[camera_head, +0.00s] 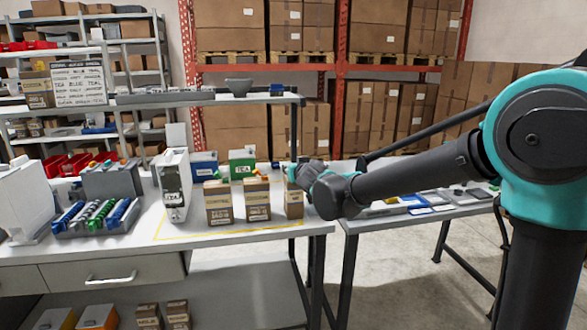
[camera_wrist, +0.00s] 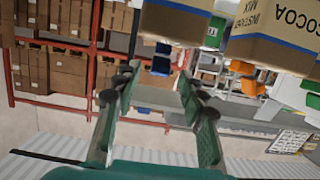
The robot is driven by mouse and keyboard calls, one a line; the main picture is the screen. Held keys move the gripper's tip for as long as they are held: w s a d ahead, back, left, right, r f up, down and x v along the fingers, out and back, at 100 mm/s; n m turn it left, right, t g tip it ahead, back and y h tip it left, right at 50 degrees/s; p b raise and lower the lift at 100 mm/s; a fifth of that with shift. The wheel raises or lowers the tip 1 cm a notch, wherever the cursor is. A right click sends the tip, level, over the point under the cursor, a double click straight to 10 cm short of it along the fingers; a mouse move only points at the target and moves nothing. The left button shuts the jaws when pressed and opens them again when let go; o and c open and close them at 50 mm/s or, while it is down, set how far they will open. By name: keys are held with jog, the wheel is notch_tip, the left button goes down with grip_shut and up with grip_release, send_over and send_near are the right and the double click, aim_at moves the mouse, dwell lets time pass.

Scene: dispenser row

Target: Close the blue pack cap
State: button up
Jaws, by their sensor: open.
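Three brown packs stand in a row on the table in the head view. The rightmost pack (camera_head: 293,204) is partly behind my gripper (camera_head: 293,173), which is at its top. In the wrist view, where things appear upside down, a pack with a blue stripe (camera_wrist: 175,22) is at the top centre. A blue cap (camera_wrist: 161,64) shows at its top end; I cannot tell how far it is tilted. My gripper (camera_wrist: 157,78) is open, with the blue cap between or just beyond its fingertips in the picture. No contact is visible.
A cocoa pack (camera_wrist: 275,40) with an orange cap (camera_wrist: 246,70) is close to the right in the wrist view. A white dispenser (camera_head: 174,187), a blue tin (camera_head: 204,164) and a green tea tin (camera_head: 242,162) stand nearby. A shelf (camera_head: 205,97) spans above the table's back.

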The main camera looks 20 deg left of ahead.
jog(key=v, duration=0.9)
jog(key=shift+d, duration=0.1)
